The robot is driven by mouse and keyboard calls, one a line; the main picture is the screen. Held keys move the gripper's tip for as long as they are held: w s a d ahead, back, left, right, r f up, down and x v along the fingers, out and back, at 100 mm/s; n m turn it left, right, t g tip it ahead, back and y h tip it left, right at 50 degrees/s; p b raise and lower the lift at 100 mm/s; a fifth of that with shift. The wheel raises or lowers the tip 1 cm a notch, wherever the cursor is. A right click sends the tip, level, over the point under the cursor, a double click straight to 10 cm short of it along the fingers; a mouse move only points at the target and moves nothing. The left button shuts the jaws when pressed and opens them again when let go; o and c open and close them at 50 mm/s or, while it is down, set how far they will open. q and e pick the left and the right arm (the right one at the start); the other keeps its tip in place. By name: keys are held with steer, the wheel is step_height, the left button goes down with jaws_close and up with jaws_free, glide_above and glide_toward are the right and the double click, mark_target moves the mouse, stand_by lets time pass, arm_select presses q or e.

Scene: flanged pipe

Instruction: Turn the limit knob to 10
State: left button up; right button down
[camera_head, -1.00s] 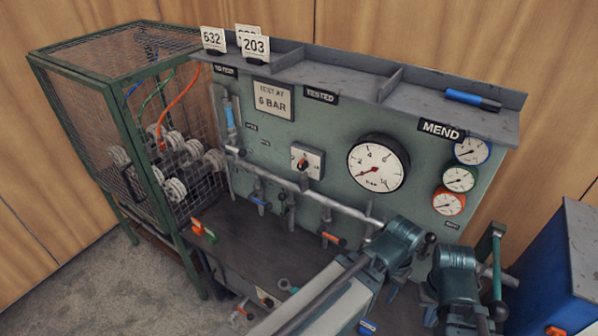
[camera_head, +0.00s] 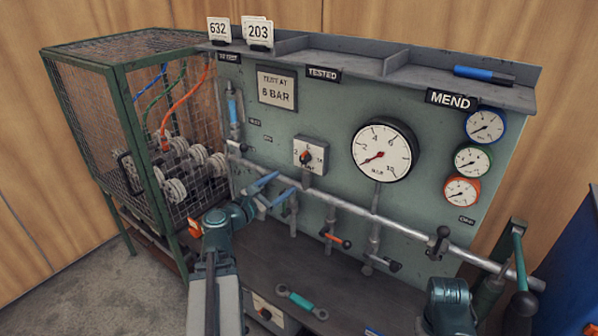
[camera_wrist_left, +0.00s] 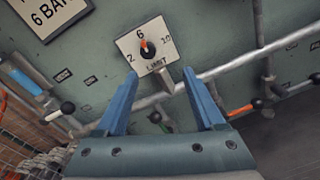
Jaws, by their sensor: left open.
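The limit knob (camera_head: 305,157) is a small dark knob with an orange mark on a white square plate, left of the big dial. In the left wrist view the limit knob (camera_wrist_left: 147,47) sits over the word LIMIT, with 2, 6 and 10 around it. Its orange mark points up-left, close to the 6; the exact setting is hard to read. My left gripper (camera_head: 285,182) is open and empty, below and left of the knob. In the left wrist view its blue fingers (camera_wrist_left: 162,72) are spread below the plate, apart from the knob. My right gripper's fingers are not visible.
A pipe (camera_head: 350,209) with several valve handles crosses the panel below the knob. A large gauge (camera_head: 382,151) is to its right, three small gauges farther right. A mesh cage (camera_head: 120,130) stands left. A teal-handled part (camera_head: 296,300) lies on the bench. The panel around the knob is clear.

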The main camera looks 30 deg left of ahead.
mark_target(303, 161)
arm_select(q)
steer(key=shift+n+t+y, duration=0.3)
steer(key=shift+n+y, duration=0.2)
steer(key=shift+n, duration=0.1)
steer(key=w, duration=1.3)
steer(key=shift+a+r, duration=0.15)
steer(key=shift+a, duration=0.2)
jaws_close()
